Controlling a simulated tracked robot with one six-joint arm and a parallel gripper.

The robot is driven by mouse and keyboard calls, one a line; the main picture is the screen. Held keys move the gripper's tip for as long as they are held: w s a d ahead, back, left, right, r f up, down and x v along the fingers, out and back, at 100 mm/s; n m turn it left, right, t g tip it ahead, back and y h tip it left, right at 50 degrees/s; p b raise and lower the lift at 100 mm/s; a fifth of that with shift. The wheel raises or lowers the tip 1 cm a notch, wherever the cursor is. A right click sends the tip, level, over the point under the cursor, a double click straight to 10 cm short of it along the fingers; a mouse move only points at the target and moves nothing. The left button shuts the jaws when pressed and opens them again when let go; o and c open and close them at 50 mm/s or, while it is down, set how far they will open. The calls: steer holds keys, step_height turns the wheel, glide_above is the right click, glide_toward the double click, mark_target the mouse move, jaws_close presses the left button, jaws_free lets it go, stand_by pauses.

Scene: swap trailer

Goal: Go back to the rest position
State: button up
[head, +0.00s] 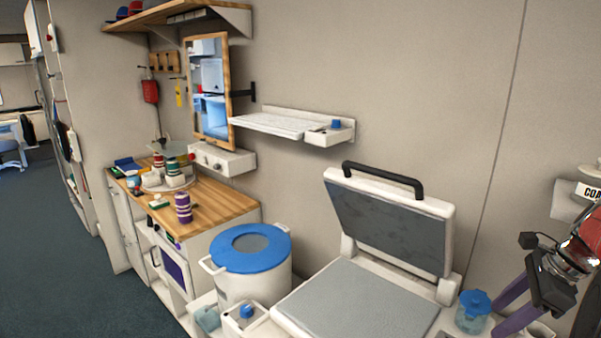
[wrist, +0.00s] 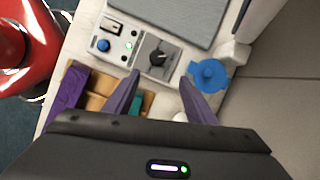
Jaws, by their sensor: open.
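My gripper (head: 497,318) is at the lower right of the head view, with its purple fingers pointing down and left, next to the blue-lidded jar (head: 473,311). In the wrist view my gripper (wrist: 162,84) has its two purple fingers spread apart with nothing between them. The blue-lidded jar (wrist: 208,76) is just beyond the right finger. My arm's red and dark links show at the right edge of the head view.
An open-lidded press with a grey plate (head: 355,300) stands left of my gripper. A blue-lidded white bucket (head: 252,285) and a wooden counter (head: 225,207) are farther left. A wall shelf (head: 275,123) hangs above. A wooden tray (wrist: 98,86) is near the left finger. Open floor (head: 60,280) lies left.

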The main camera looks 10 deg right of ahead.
steer(key=s+a+n+t+h, duration=0.1)
steer(key=s+a+n, duration=0.2)
steer(key=a+n, duration=0.9)
steer(key=s+a+n+t+h, duration=0.1)
steer(key=s+a+n+h, duration=0.1)
steer(key=a+n, duration=1.1)
steer(key=s+a, duration=0.1)
steer(key=a, duration=0.7)
steer(key=shift+s+r, duration=0.35)
steer(key=shift+s, duration=0.05)
